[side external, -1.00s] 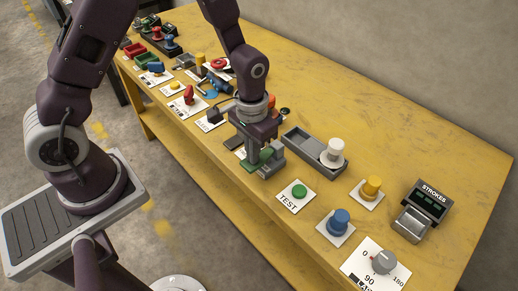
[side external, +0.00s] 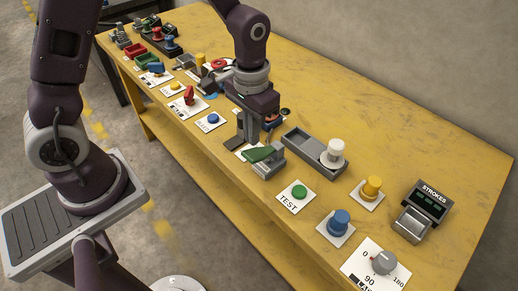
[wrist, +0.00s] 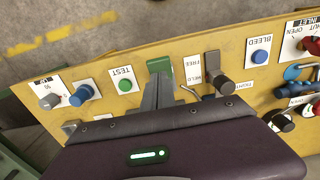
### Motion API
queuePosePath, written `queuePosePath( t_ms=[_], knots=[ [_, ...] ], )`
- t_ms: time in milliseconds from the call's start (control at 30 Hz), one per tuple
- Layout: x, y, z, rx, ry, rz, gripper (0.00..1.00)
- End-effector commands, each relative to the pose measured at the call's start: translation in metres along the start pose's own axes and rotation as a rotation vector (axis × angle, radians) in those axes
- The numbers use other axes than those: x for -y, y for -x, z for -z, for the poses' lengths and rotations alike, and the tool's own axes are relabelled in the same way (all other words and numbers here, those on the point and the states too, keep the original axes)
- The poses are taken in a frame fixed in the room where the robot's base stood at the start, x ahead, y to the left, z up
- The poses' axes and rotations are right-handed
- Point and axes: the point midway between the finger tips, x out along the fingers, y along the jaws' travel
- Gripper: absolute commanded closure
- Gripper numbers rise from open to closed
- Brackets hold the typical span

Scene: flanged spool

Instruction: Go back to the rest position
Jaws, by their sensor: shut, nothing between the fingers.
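My gripper (side external: 249,140) hangs above the yellow bench, its fingers together and nothing visible between them. In the side view it is just behind and left of a green-topped grey block (side external: 262,154). In the wrist view my fingers (wrist: 160,92) point toward the green top (wrist: 159,65) and overlap its near part. I cannot tell exactly how large the gap to it is. No rest position is marked in view.
Several controls crowd the far left. The back right of the bench is clear.

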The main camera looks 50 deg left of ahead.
Motion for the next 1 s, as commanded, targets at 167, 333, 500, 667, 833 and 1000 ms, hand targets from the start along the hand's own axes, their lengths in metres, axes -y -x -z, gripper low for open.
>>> queuePosePath(
  t_ms=[167,333,500,667,833,1000],
  knots=[
    [0.008,0.052,-0.012,-0.085,0.002,-0.003,1.0],
    [0.025,0.14,-0.068,-0.259,0.003,-0.005,1.0],
    [0.036,0.179,-0.136,-0.411,0.003,-0.003,1.0],
    [0.038,0.185,-0.168,-0.482,0.001,-0.001,1.0],
    [0.039,0.184,-0.173,-0.49,-0.001,0.0,1.0],
    [0.038,0.185,-0.173,-0.491,-0.001,0.0,1.0]
  ],
)
